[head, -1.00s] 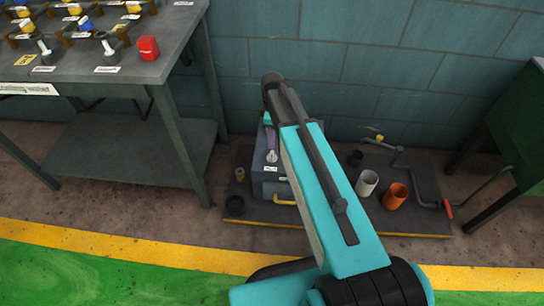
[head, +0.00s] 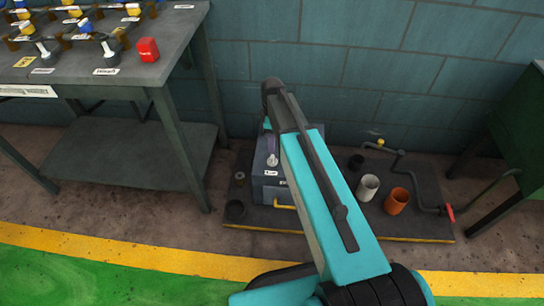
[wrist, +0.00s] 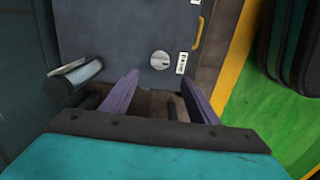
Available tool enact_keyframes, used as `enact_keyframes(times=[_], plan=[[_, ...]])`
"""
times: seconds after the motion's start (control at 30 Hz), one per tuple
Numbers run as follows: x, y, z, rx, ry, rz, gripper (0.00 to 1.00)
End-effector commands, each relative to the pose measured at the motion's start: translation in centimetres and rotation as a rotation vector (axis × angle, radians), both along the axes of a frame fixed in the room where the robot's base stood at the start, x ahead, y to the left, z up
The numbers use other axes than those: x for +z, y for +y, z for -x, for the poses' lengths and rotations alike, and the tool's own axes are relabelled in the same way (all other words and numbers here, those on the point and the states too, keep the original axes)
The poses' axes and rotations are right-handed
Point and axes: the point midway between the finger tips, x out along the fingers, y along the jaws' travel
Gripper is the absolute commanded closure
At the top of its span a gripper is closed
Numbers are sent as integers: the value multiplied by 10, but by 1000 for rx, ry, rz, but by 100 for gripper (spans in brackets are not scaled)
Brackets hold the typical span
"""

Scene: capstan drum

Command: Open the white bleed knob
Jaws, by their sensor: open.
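A round pale knob (wrist: 159,60) with a small white label beside it sits on the face of a grey box (wrist: 110,35). In the head view the knob (head: 272,159) shows on the box (head: 263,185) just left of my arm. I take it for the bleed knob; its label is too small to read. My gripper (wrist: 159,80) is open in the wrist view, its two purple fingers apart. Their tips are just below the knob in the picture, one to each side. Nothing is between them, and I see no contact.
A pale cylinder (wrist: 84,71) stands left of the fingers in the wrist view. The box has a yellow handle (head: 285,206). A white cup (head: 368,187), an orange cup (head: 397,201) and a red-handled pipe (head: 430,207) are right of my arm. A bench (head: 130,80) is left.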

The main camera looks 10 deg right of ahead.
Motion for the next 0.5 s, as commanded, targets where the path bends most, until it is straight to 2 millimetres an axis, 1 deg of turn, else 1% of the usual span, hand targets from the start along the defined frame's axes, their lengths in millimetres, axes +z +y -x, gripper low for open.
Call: enact_keyframes(times=[0.03,0.5], plan=[[-9,0,0,0,2,0,45],[-77,-1,0,-1,1,0,45]])
